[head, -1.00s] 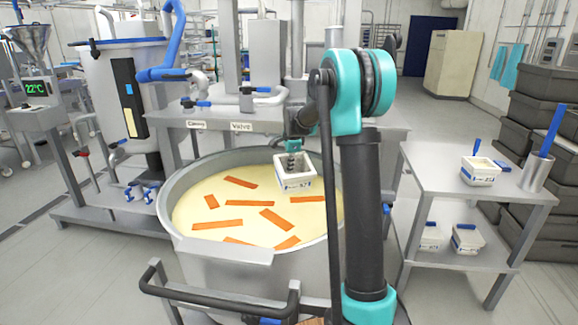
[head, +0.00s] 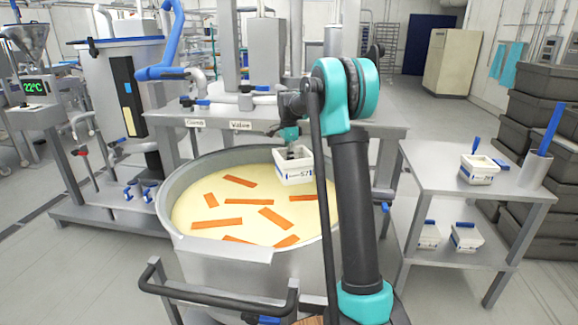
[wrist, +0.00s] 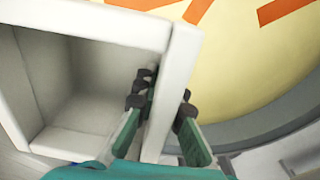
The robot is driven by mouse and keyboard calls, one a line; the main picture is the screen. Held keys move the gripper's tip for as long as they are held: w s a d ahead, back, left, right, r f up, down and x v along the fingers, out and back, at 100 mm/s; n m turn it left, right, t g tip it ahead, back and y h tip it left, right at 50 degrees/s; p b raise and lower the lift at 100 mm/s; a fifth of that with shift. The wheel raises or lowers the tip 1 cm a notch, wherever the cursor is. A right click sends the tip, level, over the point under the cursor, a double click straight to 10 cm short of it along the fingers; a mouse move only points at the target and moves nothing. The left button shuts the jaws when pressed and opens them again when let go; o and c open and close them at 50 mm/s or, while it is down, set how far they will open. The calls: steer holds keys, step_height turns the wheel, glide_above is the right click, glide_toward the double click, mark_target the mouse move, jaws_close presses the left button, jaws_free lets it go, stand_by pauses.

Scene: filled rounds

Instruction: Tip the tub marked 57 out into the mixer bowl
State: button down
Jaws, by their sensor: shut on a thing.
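My gripper (head: 295,150) is shut on one wall of a white tub (head: 292,172) with a blue-marked label that appears to read 57. The tub hangs over the back right part of the mixer bowl (head: 222,268), roughly upright and apart from the contents below. The bowl holds a pale yellow mass with several orange strips on top. In the wrist view the fingers (wrist: 162,120) straddle the wall of the tub (wrist: 95,25). The part of its inside that shows there looks bare and grey-white; the rest is out of frame.
A steel side table (head: 432,165) on the right bears another white tub (head: 478,171) and a steel cup (head: 534,174) with a blue-handled tool. More tubs (head: 466,238) sit on its lower shelf. The valve bench (head: 290,122) stands close behind the bowl.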

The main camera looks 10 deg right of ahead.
steer(key=shift+r, duration=2.9)
